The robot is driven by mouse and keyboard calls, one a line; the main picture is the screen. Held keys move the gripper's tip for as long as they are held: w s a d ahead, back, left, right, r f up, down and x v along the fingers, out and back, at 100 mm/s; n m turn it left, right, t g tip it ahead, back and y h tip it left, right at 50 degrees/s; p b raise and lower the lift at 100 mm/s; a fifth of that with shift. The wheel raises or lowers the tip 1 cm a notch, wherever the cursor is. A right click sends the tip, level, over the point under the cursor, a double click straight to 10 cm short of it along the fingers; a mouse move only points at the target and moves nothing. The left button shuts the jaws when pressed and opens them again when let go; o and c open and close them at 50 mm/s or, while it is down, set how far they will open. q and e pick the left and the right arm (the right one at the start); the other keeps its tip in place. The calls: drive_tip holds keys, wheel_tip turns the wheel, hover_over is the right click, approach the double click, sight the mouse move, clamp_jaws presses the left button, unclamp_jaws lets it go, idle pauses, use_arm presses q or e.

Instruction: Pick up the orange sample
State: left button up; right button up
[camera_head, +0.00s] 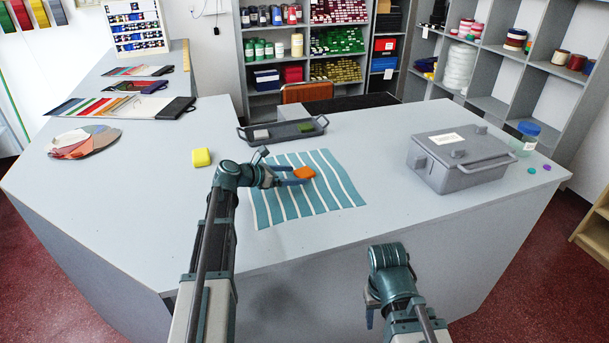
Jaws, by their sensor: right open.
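The orange sample (304,172) is a small rounded block over the teal and white striped mat (330,193). My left gripper (295,175) reaches in from the left, low over the mat. Its two fingers are apart, with their tips at the left side of the orange sample. I cannot tell whether they press on it or whether it still rests on the mat. My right gripper (371,308) is open, at the counter's front edge, away from the sample and partly hidden by its own arm.
A yellow block (201,157) lies left of the mat. A grey lidded box (437,179) and a blue-lidded jar (525,137) stand at right. The counter between mat and box is clear.

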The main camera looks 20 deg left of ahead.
use_arm(q)
drive_tip(key=c, duration=1.1)
drive_tip(key=shift+r, duration=0.25)
wheel_tip(320, 180, up, 2)
drive_tip(key=p, duration=0.2)
drive_tip(key=shift+r+p, duration=0.1)
drive_tip(key=shift+p, duration=0.25)
drive_tip(key=shift+r+p, duration=0.5)
drive_tip(key=s+d, duration=0.2)
drive_tip(key=s, duration=0.3)
drive_tip(key=s+d+r+p, duration=0.1)
drive_tip(key=s+d, duration=0.1)
drive_tip(key=s, duration=0.3)
drive_tip(key=s+d, duration=0.2)
drive_tip(key=s, duration=0.3)
drive_tip(key=shift+r, duration=0.15)
